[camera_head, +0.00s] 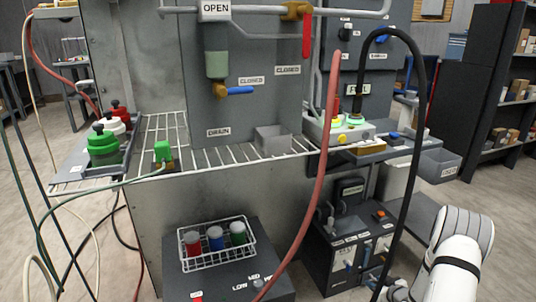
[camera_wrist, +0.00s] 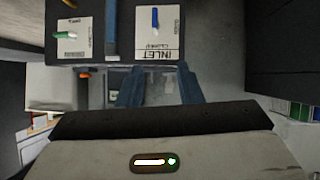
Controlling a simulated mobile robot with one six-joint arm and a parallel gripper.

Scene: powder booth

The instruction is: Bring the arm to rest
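In the wrist view my gripper (camera_wrist: 158,82) shows two blue fingers apart, with nothing held between them. Beyond the fingertips is a dark box with white labelled plates, one reading INLET (camera_wrist: 157,38), with a blue lever and a green-tipped lever. I cannot tell whether the fingers touch it. In the head view my white arm reaches in at the lower right, and its end is low, beside the dark control box (camera_head: 345,250). The fingertips are not clear there.
A grey booth panel with valves stands behind a wire shelf (camera_head: 230,158). A red hose (camera_head: 312,165) and a black hose (camera_head: 418,120) hang near my arm. A wire basket (camera_head: 216,243) holds red, blue and green jars. Shelves (camera_head: 505,90) stand at right; floor between is partly clear.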

